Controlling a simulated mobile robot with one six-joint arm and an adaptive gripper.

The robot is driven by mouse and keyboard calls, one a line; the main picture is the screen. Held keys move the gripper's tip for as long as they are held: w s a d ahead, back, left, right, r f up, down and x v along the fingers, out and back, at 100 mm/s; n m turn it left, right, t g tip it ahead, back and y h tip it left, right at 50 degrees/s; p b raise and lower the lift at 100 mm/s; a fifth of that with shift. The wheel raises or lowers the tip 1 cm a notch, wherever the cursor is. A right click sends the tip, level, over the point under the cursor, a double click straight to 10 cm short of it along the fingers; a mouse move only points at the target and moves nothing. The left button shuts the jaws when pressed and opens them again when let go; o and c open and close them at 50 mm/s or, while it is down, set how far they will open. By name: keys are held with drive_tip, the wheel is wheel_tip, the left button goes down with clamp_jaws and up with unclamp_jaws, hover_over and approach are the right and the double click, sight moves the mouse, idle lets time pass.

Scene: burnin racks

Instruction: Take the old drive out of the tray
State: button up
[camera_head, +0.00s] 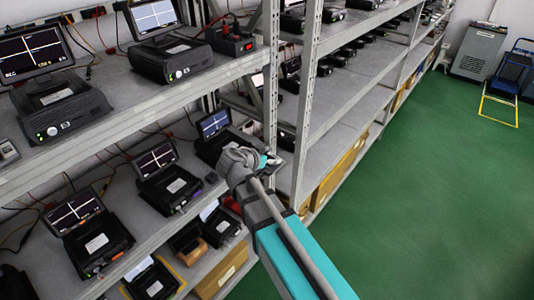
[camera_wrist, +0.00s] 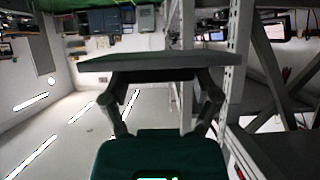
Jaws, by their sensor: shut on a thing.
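My gripper (camera_wrist: 162,80) is shut on a flat grey slab, the drive (camera_wrist: 160,62), which spans both fingers in the wrist view. In the head view my gripper (camera_head: 266,163) is beside the rack upright, at the aisle side of the middle shelf. The drive is small and partly hidden there. A black tray unit with a lit screen (camera_head: 213,124) stands on that shelf just behind my wrist, partly covered by it. I cannot tell from these frames which tray the drive came from.
Several black units with screens stand on the shelves, such as one (camera_head: 165,185) on the middle shelf. A metal upright (camera_head: 306,100) is close to my gripper. The green floor (camera_head: 430,200) at the right is open.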

drive_tip(key=shift+r, duration=0.1)
idle(0.6)
drive_tip(key=shift+r+p, duration=1.7)
drive_tip(key=shift+p, duration=0.1)
drive_tip(key=shift+f, duration=0.15)
